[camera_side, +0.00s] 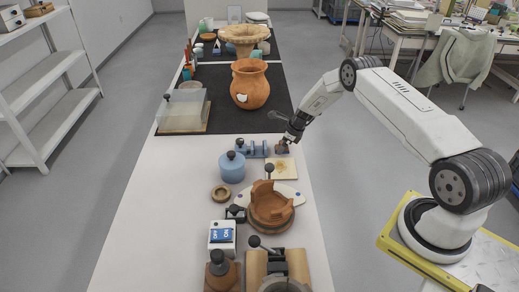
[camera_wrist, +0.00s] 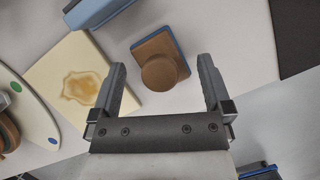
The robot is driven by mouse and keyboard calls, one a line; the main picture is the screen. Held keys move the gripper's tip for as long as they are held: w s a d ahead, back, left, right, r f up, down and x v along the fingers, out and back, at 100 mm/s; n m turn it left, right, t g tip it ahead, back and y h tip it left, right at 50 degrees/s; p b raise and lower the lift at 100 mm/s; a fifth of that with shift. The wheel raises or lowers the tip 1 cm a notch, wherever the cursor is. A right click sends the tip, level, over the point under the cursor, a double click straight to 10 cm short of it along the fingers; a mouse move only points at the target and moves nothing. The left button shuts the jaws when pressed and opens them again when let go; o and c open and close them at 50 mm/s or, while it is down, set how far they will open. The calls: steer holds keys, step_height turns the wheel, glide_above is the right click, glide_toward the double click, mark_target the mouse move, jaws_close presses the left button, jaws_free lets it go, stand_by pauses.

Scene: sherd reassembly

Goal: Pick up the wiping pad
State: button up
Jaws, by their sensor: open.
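The wiping pad (camera_wrist: 150,45) looks like a brown block with a round knob (camera_wrist: 159,73) and a blue layer at its edge. In the wrist view it lies on the white table, beyond and between the tips of my open gripper (camera_wrist: 162,72). The jaws hold nothing. In the side view my gripper (camera_side: 286,143) is low over the right part of the table, and the pad (camera_side: 281,150) is small and partly hidden beside it. A cream tile (camera_wrist: 88,78) with a brown stain lies left of the pad.
A blue fixture (camera_side: 252,149) lies left of the pad. A blue lidded pot (camera_side: 231,167), a broken clay vessel (camera_side: 271,203) and a white board with coloured dots (camera_wrist: 28,100) are nearby. A large clay jar (camera_side: 250,84) stands on the black mat (camera_side: 283,92) behind.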

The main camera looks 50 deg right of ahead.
steer(key=shift+w+a+f, duration=0.1)
steer(key=shift+f, duration=0.25)
stand_by(0.3)
steer(key=c, duration=1.2)
